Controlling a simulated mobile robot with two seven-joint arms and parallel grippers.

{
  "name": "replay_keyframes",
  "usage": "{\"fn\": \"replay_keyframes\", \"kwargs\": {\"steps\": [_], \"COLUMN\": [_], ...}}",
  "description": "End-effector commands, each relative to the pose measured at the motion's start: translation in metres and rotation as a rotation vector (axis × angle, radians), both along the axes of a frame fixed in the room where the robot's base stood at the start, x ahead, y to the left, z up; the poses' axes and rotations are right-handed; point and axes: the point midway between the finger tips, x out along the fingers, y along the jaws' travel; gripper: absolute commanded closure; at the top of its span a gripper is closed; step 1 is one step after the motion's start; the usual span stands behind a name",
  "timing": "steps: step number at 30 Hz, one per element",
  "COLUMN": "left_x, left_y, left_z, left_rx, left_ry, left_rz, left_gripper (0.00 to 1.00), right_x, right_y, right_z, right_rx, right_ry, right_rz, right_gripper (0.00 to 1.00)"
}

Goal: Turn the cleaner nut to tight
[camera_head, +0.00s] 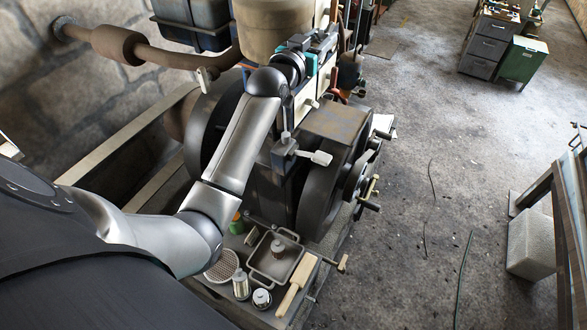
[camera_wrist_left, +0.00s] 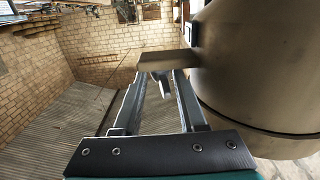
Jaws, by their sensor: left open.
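A large tan cylindrical canister (camera_head: 270,28) stands at the top of the engine. Its curved side fills the right of the left wrist view (camera_wrist_left: 262,70). My left gripper (camera_head: 325,41) is beside the canister's right side, with its fingers (camera_wrist_left: 164,78) reaching forward and a gap between them. A flat metal tab (camera_wrist_left: 167,60) crosses in front of the fingertips, close to the canister; a small prong shows below it. I cannot tell whether this tab is the cleaner nut or whether the fingers touch it. My right gripper is not in view.
The engine has a dark flywheel (camera_head: 318,190) and a protruding crank. A tray (camera_head: 268,272), a wooden-handled brush (camera_head: 297,284) and small jars lie at its foot. A pipe (camera_head: 165,53) runs at upper left. Open floor lies right, with a green cabinet (camera_head: 520,62) beyond.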

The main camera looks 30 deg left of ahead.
Motion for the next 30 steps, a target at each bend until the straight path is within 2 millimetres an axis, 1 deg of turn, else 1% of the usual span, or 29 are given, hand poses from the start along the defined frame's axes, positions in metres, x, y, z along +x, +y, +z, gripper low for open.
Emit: {"fn": "replay_keyframes", "kwargs": {"steps": [1,14,28,30], "left_x": [-0.009,-0.075,-0.155,-0.155], "left_y": [0.0,-0.004,-0.009,-0.016], "left_z": [-0.001,-0.002,-0.001,-0.014], "left_rx": [0.002,0.003,0.002,0.003], "left_ry": [-0.001,0.001,0.0,0.051], "left_rz": [-0.001,-0.003,-0.003,-0.013], "left_gripper": [0.59,0.59,0.59,0.59], "right_x": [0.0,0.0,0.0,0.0], "right_y": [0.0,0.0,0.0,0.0], "right_z": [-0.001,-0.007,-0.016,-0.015], "right_rx": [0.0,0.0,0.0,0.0], "right_ry": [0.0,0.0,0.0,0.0], "right_rz": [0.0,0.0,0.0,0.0], "right_gripper": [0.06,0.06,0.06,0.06]}}
